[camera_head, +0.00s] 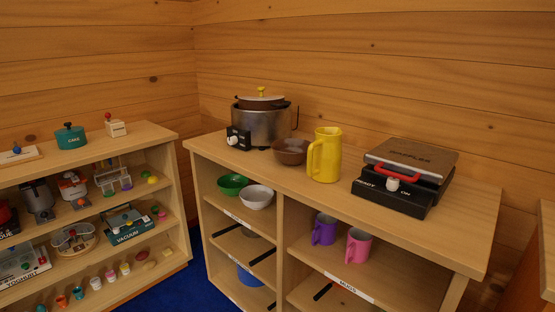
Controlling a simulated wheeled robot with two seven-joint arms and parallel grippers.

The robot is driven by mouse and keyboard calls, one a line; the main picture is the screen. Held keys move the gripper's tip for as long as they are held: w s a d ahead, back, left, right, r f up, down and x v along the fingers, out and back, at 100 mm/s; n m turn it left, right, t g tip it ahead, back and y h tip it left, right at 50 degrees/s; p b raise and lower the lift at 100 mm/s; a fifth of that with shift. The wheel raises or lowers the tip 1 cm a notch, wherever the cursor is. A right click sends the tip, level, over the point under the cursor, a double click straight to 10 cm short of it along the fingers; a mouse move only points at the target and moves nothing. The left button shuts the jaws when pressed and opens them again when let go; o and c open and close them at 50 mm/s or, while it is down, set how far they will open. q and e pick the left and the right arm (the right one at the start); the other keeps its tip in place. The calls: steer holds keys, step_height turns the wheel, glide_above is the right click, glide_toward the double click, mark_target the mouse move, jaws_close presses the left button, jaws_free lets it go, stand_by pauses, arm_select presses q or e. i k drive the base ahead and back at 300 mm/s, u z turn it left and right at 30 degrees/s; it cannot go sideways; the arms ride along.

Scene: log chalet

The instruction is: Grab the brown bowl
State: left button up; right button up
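The brown bowl (290,152) sits upright on top of the wooden cabinet (330,192). It stands between a metal cooker (262,122) on its left and a yellow pitcher (325,156) on its right. The pitcher stands close to the bowl and may cover a little of its right edge. The bowl is dark and looks slightly see-through. Neither of my grippers shows in the head view.
A waffle maker (408,176) sits at the right of the cabinet top. Green (232,183) and white (256,196) bowls and purple (324,229) and pink (358,245) mugs fill shelves below. A lower toy shelf (150,134) stands left. Blue floor shows in front.

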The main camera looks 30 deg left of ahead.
mark_target(291, 151)
steer(key=u, duration=2.4)
steer(key=i, duration=1.8)
steer(key=z, duration=0.8)
